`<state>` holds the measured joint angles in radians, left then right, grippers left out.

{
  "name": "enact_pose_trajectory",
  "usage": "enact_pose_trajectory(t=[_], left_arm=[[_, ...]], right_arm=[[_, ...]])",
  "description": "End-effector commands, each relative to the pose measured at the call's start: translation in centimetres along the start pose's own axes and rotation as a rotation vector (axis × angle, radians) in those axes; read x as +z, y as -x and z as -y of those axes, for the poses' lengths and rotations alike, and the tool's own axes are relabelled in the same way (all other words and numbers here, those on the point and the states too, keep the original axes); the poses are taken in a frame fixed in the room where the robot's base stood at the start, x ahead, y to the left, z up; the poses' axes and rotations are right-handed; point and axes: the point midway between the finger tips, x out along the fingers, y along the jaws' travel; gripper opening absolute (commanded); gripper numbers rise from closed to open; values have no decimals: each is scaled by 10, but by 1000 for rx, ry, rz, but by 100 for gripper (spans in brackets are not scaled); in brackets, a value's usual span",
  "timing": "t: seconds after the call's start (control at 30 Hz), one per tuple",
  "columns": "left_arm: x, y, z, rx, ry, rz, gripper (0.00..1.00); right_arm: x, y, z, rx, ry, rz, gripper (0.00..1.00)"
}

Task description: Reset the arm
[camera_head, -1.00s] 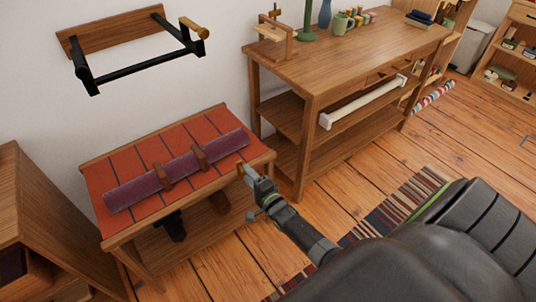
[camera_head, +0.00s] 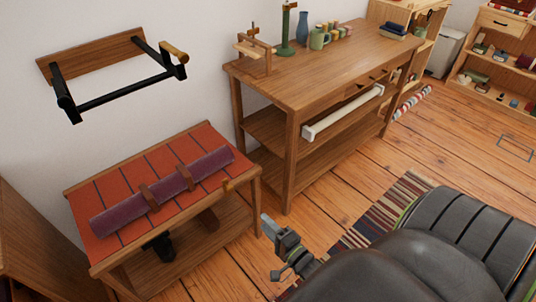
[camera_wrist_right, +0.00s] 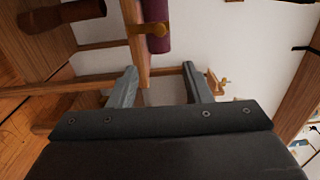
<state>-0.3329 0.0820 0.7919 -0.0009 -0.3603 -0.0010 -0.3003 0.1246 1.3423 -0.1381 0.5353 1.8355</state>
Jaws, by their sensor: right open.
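My right gripper (camera_head: 268,228) is in the lower middle of the head view, over the floor to the right of the low bench. It also shows in the right wrist view (camera_wrist_right: 160,85), with its two fingers apart and nothing between them. A purple roll (camera_head: 165,190) with brown straps lies on the orange-topped low bench (camera_head: 105,190). In the wrist view the roll's end (camera_wrist_right: 156,25) and a bench edge show beyond the fingers. My left gripper is not in view.
A black wall rack (camera_head: 115,98) hangs above the low bench. A wooden workbench (camera_head: 300,85) stands behind, with a white bar (camera_head: 343,113) at its front. A striped rug (camera_head: 385,215) lies on the floor. Open floor (camera_head: 440,145) extends to the right.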

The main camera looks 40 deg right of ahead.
Motion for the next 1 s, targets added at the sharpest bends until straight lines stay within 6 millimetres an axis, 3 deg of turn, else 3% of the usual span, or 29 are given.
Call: enact_pose_trajectory(t=[0.43, 0.57, 0.77, 1.0], left_arm=[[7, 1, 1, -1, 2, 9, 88], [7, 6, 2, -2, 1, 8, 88], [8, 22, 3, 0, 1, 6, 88], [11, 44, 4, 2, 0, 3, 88]], right_arm=[[0, 0, 0, 1, 1, 0, 45], [-2, 4, -10, 44, 45, -10, 45], [-11, 36, -66, 305, 320, -22, 45], [-17, 118, -146, 722, 738, 140, 45]])
